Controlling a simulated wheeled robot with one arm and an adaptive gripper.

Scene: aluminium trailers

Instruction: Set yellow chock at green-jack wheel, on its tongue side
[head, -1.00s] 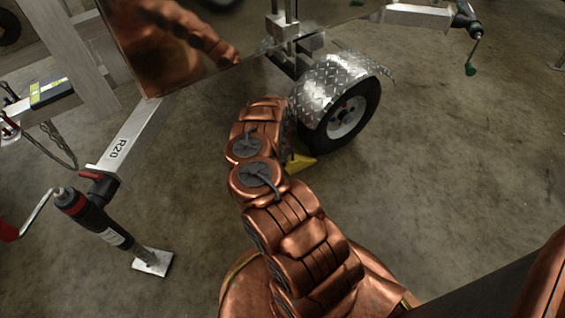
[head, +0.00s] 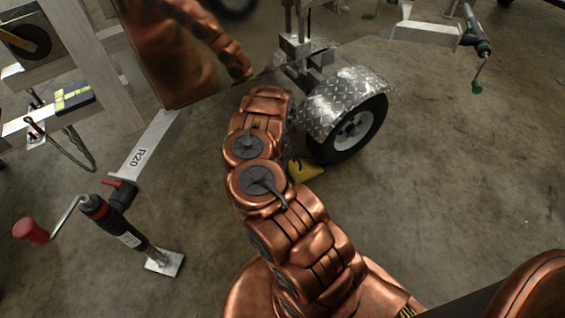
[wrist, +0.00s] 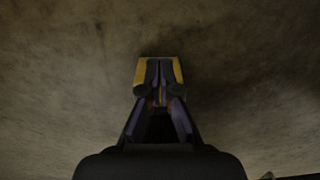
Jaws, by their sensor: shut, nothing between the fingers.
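The yellow chock (head: 306,170) sits on the floor at the lower left of the wheel (head: 354,132) under a diamond-plate fender. The arm hides part of it, and I cannot tell if it touches the tyre. The jack with a green handle (head: 477,62) is on the beam at the upper right, to the right of this wheel. In the wrist view my gripper (wrist: 159,88) is shut, with its fingers in front of the chock (wrist: 141,72), whose yellow edges show on both sides. The arm hides my gripper in the head view.
A second trailer's beam marked R20 (head: 138,157) is at left, with a red-handled jack (head: 118,225) standing on a foot plate. The floor right of the wheel is clear.

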